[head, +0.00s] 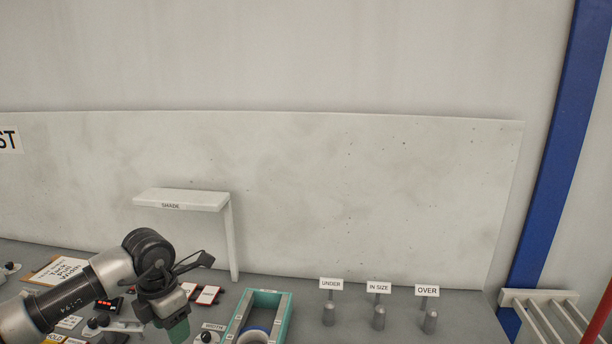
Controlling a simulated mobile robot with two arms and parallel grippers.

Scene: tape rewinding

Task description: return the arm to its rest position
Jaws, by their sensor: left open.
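My left arm (75,300) comes in from the lower left in the head view. Its wrist and gripper (172,318) point down over the bench, left of the green tray (283,315). The gripper is open, but its fingertips are cut off or hidden near the lower picture edge. I see nothing held in it. My right gripper is not in view.
A white shelf marked SHADE (180,199) stands behind the gripper on a post. Posts labelled UNDER (328,314), IN SIZE (378,317) and OVER (430,321) stand to the right. A clipboard (60,270) lies at left. A white rack (550,312) is at far right.

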